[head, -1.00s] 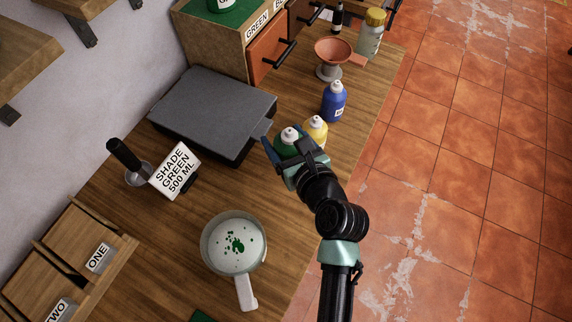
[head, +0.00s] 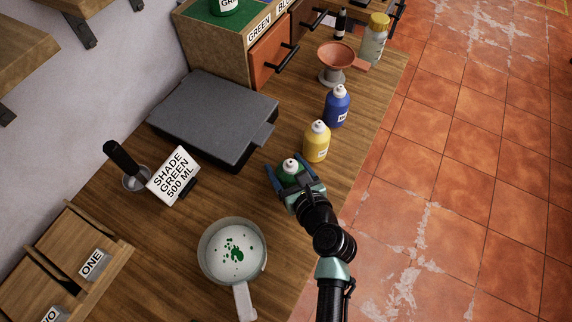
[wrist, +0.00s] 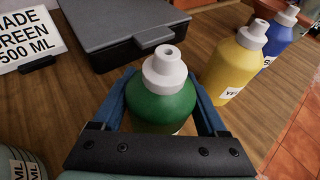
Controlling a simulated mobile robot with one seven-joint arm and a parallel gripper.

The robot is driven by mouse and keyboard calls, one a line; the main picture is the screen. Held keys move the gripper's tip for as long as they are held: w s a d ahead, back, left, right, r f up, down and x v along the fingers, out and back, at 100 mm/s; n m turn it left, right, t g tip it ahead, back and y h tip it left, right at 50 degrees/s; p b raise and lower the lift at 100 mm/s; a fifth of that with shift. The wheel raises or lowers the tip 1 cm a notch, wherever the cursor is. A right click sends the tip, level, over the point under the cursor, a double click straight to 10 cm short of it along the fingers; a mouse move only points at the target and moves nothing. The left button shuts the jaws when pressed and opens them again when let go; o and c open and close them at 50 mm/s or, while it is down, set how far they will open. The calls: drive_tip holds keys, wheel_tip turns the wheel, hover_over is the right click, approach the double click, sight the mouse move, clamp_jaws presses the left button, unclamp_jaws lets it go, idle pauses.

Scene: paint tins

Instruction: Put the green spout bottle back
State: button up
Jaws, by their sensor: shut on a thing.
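The green spout bottle (head: 290,172) has a white spout cap and is upright between my fingers. It also shows large in the wrist view (wrist: 162,100), with its lower part hidden by my gripper's palm. My gripper (head: 289,180) is shut on it, one blue finger on each side. I cannot tell whether its base touches the wooden worktop. The yellow bottle (head: 316,142) and the blue bottle (head: 337,106) stand in a row beyond it, toward the upper right. The yellow bottle is apart from my gripper.
A dark grey flat case (head: 215,112) lies left of the row. A sign reading SHADE GREEN 500 ML (head: 172,176) stands to the left. A white pot (head: 232,252) with green paint spots is in front. A funnel on a stand (head: 336,62) is farther back. The worktop's right edge is close.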

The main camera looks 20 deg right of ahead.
drive_tip(key=o, duration=0.9)
drive_tip(key=shift+f, duration=0.1)
drive_tip(key=shift+f+b, duration=0.15)
drive_tip(key=shift+b, duration=0.15)
drive_tip(key=shift+f+b, duration=0.15)
drive_tip(key=shift+b, duration=0.25)
drive_tip(key=v, duration=0.8)
drive_tip(key=r+p+v, duration=0.1)
drive_tip(key=v, duration=0.4)
drive_tip(key=shift+w, duration=0.15)
